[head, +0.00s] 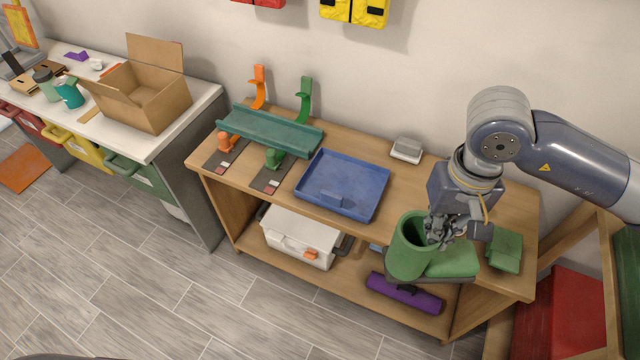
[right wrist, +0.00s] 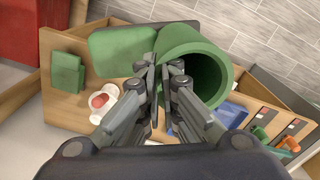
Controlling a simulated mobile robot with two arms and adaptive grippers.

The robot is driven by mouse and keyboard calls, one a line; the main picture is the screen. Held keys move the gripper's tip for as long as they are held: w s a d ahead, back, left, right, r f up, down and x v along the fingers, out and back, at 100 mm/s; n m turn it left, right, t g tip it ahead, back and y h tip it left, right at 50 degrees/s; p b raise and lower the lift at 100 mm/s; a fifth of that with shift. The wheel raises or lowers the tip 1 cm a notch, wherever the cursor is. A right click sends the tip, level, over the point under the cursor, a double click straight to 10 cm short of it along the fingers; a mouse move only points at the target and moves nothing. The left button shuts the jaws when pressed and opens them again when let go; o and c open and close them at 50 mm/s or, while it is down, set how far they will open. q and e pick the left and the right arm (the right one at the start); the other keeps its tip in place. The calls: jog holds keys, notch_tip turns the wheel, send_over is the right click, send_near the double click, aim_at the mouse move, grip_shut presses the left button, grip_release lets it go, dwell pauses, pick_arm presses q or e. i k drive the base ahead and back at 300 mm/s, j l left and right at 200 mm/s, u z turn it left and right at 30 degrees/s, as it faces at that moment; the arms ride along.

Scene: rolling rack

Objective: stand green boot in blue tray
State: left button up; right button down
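The green boot (head: 408,249) is upright in the head view, with its round opening up and its toe to the right, over the front right part of the wooden bench. My right gripper (head: 440,232) is shut on the wall of the boot's shaft. In the right wrist view, the fingers (right wrist: 164,78) pinch the rim of the boot (right wrist: 193,60). The blue tray (head: 345,178) lies empty on the bench, left of the boot. A bit of it shows in the right wrist view (right wrist: 232,115). My left gripper is not in view.
A green block (head: 505,250) sits right of the boot. A small grey-white box (head: 407,149) stands behind the tray. A green trough (head: 270,131) and small orange and green items lie left of it. A white case (head: 300,237) and purple roll (head: 404,294) are on the lower shelf.

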aim_at(343, 185)
jog(key=i+l+u, duration=0.15)
jog(key=u, duration=0.3)
jog(key=i+l+u, duration=0.1)
jog(key=l+u, duration=0.15)
jog(key=u, duration=0.25)
jog(key=i+l, duration=0.1)
jog(key=l, duration=0.2)
jog(key=i+l, duration=0.15)
jog(key=k+l, duration=0.05)
jog(key=l, duration=0.05)
